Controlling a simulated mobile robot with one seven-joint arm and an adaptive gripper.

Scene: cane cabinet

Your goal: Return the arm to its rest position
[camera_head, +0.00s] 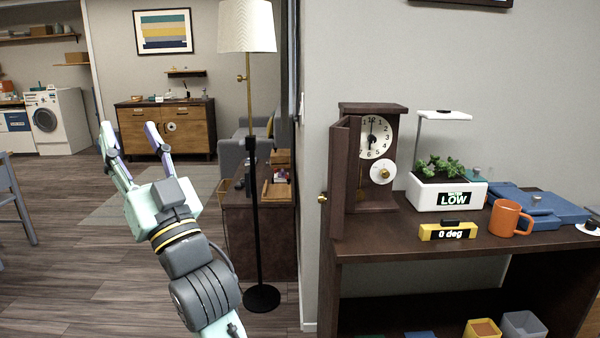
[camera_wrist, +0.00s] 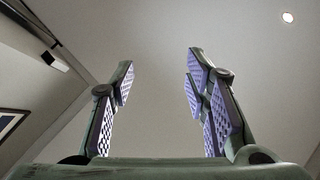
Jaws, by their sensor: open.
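My gripper (camera_head: 130,143) is raised at the left of the head view, with its fingers pointing up and slightly left. The fingers are apart and nothing is between them. In the wrist view the two fingers (camera_wrist: 160,85) stand apart with purple textured pads, and only the ceiling shows between and behind them. My arm rises from the bottom of the head view. The gripper is in free air, well left of the floor lamp and of the dark table.
A floor lamp (camera_head: 255,180) stands right of my arm. A dark table (camera_head: 400,245) at right holds a clock (camera_head: 376,165) with its door open, a white planter (camera_head: 447,194), a yellow level (camera_head: 447,231) and an orange mug (camera_head: 510,218). The wood floor (camera_head: 60,275) at left is mostly clear.

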